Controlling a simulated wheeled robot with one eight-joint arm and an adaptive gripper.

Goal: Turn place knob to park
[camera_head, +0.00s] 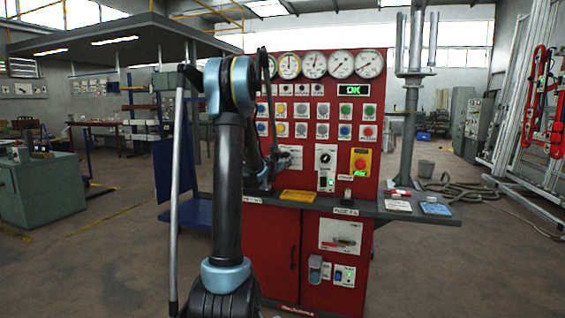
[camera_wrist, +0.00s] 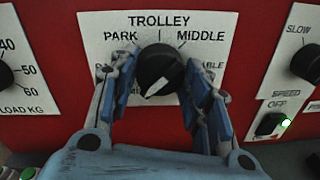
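The black place knob (camera_wrist: 160,72) is on a white plate (camera_wrist: 104,30) headed TROLLEY in the wrist view. Its white pointer mark slants to the lower left. PARK is printed at the upper left and MIDDLE at the upper right. The lower labels are partly hidden by my fingers. My gripper (camera_wrist: 161,80) has one blue-grey finger on each side of the knob, with narrow gaps beside it. It looks open around the knob; contact is hard to tell. In the head view my arm reaches the red panel, and the knob cannot be made out there.
In the wrist view a SPEED knob (camera_wrist: 308,63) and a green-lit switch (camera_wrist: 271,124) are at the right, and a LOAD KG knob (camera_wrist: 4,75) is at the left. In the head view the red cabinet (camera_head: 329,262) has an emergency button (camera_head: 360,163) and a grey side shelf (camera_head: 420,210).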

